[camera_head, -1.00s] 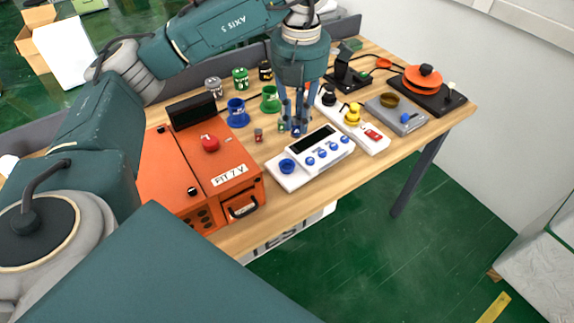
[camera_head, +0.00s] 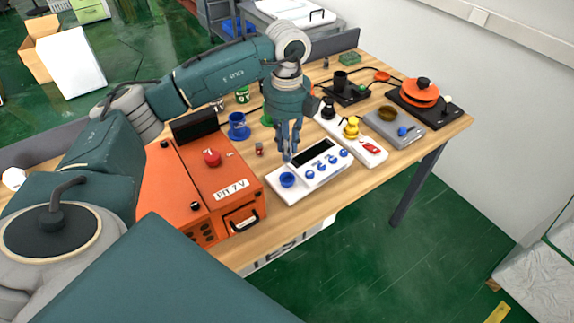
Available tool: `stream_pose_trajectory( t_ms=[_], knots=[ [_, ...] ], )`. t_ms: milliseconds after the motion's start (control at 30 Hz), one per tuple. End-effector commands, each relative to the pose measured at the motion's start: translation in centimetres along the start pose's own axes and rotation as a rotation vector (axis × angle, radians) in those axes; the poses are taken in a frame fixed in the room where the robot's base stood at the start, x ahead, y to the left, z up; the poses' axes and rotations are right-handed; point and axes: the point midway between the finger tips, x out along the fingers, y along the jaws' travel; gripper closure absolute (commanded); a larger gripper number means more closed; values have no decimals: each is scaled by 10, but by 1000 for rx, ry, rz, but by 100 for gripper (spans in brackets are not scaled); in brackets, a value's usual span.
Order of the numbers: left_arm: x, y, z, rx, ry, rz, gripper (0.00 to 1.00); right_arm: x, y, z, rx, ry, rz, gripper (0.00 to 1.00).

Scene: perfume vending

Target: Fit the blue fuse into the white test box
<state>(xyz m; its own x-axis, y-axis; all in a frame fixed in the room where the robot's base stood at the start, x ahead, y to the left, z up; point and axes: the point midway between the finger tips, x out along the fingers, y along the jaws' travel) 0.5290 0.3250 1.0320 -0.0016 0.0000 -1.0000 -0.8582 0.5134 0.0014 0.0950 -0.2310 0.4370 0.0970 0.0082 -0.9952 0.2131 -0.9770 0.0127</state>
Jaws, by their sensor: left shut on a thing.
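The white test box (camera_head: 290,199) lies on the wooden table, with a dark screen, a row of blue knobs and a round blue socket or knob (camera_head: 287,180) at its left end. My left gripper (camera_head: 288,157) points straight down just behind the left part of the box. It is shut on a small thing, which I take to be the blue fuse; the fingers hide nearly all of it. I cannot tell whether it touches the box. A small red fuse-like block (camera_head: 259,149) stands on the table left of the fingers. My right gripper is not in view.
An orange box (camera_head: 224,172) marked "FIT 7 V" stands left of the test box. A blue cup (camera_head: 238,126) is behind it. A white strip with a yellow knob (camera_head: 351,127), a grey device (camera_head: 386,128) and an orange-topped device (camera_head: 421,92) stand to the right.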

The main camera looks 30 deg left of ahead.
Motion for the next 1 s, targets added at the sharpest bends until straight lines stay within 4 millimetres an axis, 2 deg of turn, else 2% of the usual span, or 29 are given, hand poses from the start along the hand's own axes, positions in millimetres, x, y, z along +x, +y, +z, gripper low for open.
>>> stream_pose_trajectory(
  t_ms=[33, 133, 367, 600, 1000],
  knots=[
    [10, 1, -1, -1, 3, 5, 100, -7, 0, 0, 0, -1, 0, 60],
    [28, 1, 0, 0, 2, 4, 100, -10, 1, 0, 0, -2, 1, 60],
    [50, 0, -1, 1, 2, 2, 100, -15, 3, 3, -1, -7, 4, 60],
    [83, 0, 0, 0, 2, 2, 100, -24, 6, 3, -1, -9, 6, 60],
    [90, 0, 0, 1, 0, -1, 100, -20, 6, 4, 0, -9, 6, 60]
  ],
)
